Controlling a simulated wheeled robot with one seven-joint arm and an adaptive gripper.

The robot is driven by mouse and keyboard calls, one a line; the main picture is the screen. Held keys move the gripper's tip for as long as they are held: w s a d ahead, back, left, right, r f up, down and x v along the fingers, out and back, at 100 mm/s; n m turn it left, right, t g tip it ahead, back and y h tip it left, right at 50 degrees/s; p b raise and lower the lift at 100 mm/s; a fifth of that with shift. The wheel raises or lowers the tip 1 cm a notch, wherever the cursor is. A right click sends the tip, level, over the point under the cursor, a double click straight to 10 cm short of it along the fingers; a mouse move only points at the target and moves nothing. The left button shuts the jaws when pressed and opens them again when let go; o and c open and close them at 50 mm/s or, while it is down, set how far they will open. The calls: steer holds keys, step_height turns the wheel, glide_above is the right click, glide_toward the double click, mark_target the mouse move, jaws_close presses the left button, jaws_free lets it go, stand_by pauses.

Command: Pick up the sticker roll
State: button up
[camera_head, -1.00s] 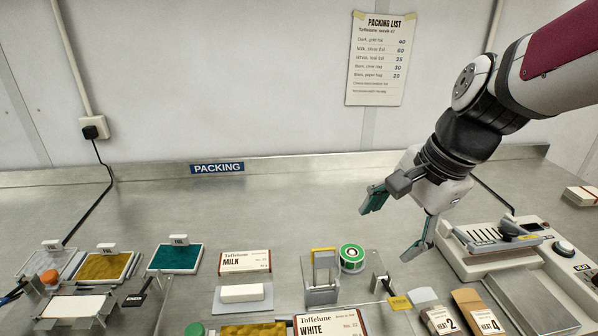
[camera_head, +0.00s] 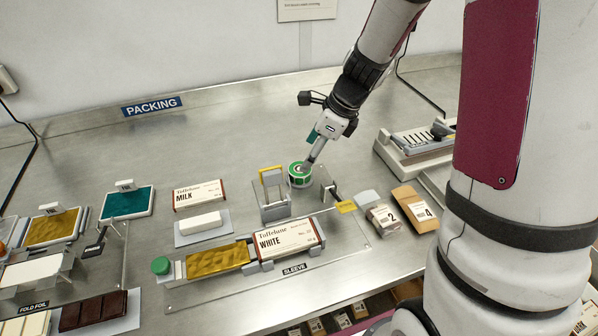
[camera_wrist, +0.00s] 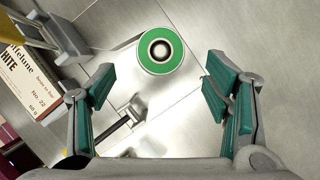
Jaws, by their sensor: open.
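The sticker roll (camera_head: 300,175) is a short upright cylinder with a green top, a white side and a dark core. It stands on the steel bench just behind the sleeve station. In the wrist view the sticker roll (camera_wrist: 160,50) lies beyond my fingertips, between their lines and slightly left of centre. My gripper (camera_head: 320,148) is above and close to the roll, pointing down. In the wrist view my gripper (camera_wrist: 157,85) has its teal-padded fingers spread wide with nothing between them. In the head view one finger overlaps the roll; I cannot tell whether it touches.
A grey stand with a yellow top (camera_head: 272,192) is close left of the roll. A small metal bracket (camera_head: 327,187) is close right. The WHITE box (camera_head: 287,240) lies in front. A sealer (camera_head: 415,145) and pouches (camera_head: 383,217) are at right. The bench behind is clear.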

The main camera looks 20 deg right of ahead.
mark_target(300, 173)
steer(key=shift+x, duration=3.2)
steer(key=shift+w+r, duration=0.1)
steer(key=c, duration=1.2)
